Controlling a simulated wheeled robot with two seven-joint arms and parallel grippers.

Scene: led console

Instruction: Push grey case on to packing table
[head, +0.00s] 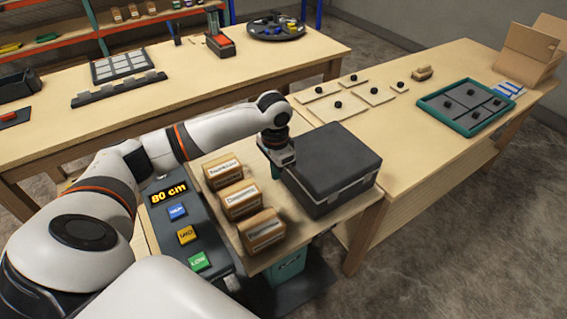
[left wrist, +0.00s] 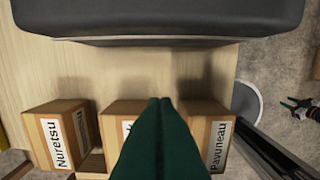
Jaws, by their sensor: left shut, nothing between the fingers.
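The dark grey case (head: 335,160) lies flat on the wooden lift top (head: 300,255), at the side towards the packing table (head: 440,100). It hides part of the seam between the two surfaces. My left gripper (head: 277,172) is shut and empty, pointing down beside the case's left side, between it and the row of cartons. In the left wrist view the green fingers (left wrist: 160,105) are together, with the case (left wrist: 160,20) across the top; I cannot tell whether they touch it.
Three labelled cartons (head: 241,199) stand left of the case. A console (head: 187,235) reads 80 cm, with blue, yellow and green buttons. The packing table holds flat pads with black knobs (head: 375,95), a teal tray (head: 450,122) and an open cardboard box (head: 530,48). Its near end is clear.

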